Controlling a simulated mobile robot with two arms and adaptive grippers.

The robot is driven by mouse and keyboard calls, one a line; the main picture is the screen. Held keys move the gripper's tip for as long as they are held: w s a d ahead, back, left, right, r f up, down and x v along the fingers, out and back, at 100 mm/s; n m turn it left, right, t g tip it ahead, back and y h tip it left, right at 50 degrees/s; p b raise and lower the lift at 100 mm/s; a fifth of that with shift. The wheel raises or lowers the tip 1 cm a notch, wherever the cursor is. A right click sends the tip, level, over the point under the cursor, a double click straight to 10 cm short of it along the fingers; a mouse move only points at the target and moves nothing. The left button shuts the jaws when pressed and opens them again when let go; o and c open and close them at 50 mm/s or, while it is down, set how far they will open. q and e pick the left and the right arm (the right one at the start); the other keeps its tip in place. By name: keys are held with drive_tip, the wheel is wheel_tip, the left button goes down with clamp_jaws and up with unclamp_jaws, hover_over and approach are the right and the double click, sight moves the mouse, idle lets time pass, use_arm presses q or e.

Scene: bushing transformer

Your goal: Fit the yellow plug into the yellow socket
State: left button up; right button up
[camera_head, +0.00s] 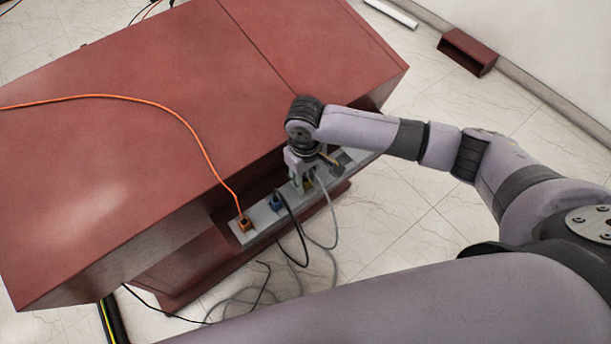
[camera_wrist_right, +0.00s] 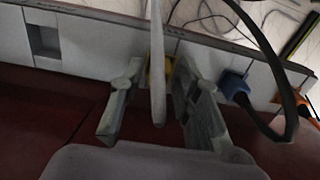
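My right gripper (camera_head: 303,182) is at the grey socket strip (camera_head: 325,180) on the side of the red-brown desk. In the right wrist view its two fingers (camera_wrist_right: 158,82) stand apart, one on each side of a light grey cable. A yellow part (camera_wrist_right: 160,70) shows at the strip behind that cable, between the fingers. It also shows in the head view (camera_head: 308,186), partly covered by the gripper. I cannot tell plug from socket there, or how deep any plug sits. I see no finger contact with the yellow part. My left gripper is not in view.
A blue plug (camera_head: 275,201) with a black cable and an orange plug (camera_head: 244,224) with an orange cable sit along the strip to the left. The desk top (camera_head: 170,100) is clear apart from the orange cable. Loose cables hang to the floor below.

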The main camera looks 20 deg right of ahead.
sight(305, 180)
drive_tip(key=shift+o, duration=0.4)
wheel_tip(305, 180, up, 12)
drive_tip(key=shift+r, duration=0.2)
drive_tip(key=shift+f, duration=0.1)
idle(0.5)
